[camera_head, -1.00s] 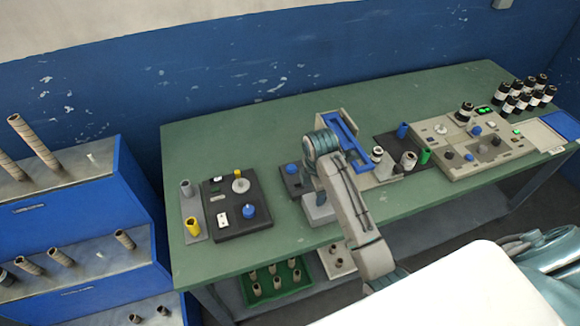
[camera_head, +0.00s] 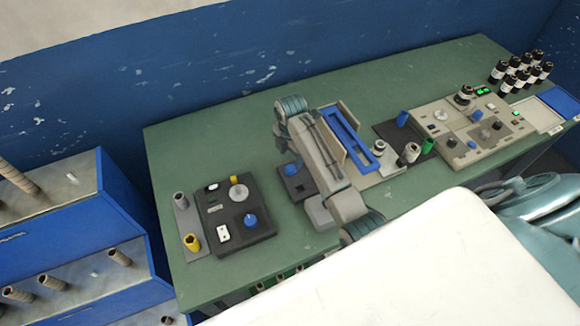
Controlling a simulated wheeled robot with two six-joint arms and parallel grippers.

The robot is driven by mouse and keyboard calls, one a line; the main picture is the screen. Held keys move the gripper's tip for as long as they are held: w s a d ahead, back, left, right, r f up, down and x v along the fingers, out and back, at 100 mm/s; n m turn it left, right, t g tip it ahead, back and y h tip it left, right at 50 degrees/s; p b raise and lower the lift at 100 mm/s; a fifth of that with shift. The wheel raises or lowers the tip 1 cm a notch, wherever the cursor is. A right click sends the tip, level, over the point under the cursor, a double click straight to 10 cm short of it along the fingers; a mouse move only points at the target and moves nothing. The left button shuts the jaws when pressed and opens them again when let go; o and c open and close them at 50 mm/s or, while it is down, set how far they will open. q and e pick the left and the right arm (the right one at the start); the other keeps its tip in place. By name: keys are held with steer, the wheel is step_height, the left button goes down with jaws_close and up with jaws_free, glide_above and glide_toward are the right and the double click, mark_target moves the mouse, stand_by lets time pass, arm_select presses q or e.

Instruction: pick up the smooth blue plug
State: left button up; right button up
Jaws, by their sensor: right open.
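A plain blue cylinder (camera_head: 402,118), which looks like the smooth blue plug, stands upright on a dark mat right of the table's middle. It is small, so its surface finish is hard to tell. My right gripper (camera_head: 281,133) is at the far end of my right arm, above the table and well left of the blue cylinder. It is open, though the arm's end joint hides most of its fingers. Nothing shows in it. My left gripper is not in view.
A green plug (camera_head: 428,146) and black-and-white rolls stand near the blue cylinder. A blue-framed tray (camera_head: 345,135) lies between it and my arm. A beige control panel (camera_head: 478,128) is on the right, a dark panel (camera_head: 236,213) on the left. The table's back strip is clear.

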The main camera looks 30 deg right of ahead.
mark_target(290, 169)
steer(key=shift+f, duration=0.6)
steer(key=f+p, duration=0.1)
steer(key=f, duration=0.1)
steer(key=f+p, duration=0.1)
steer(key=f, duration=0.1)
steer(key=shift+w+p, duration=0.25)
steer(key=shift+p, duration=0.05)
steer(key=shift+f, duration=0.65)
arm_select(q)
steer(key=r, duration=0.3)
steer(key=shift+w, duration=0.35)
arm_select(e)
steer(key=c, duration=1.1)
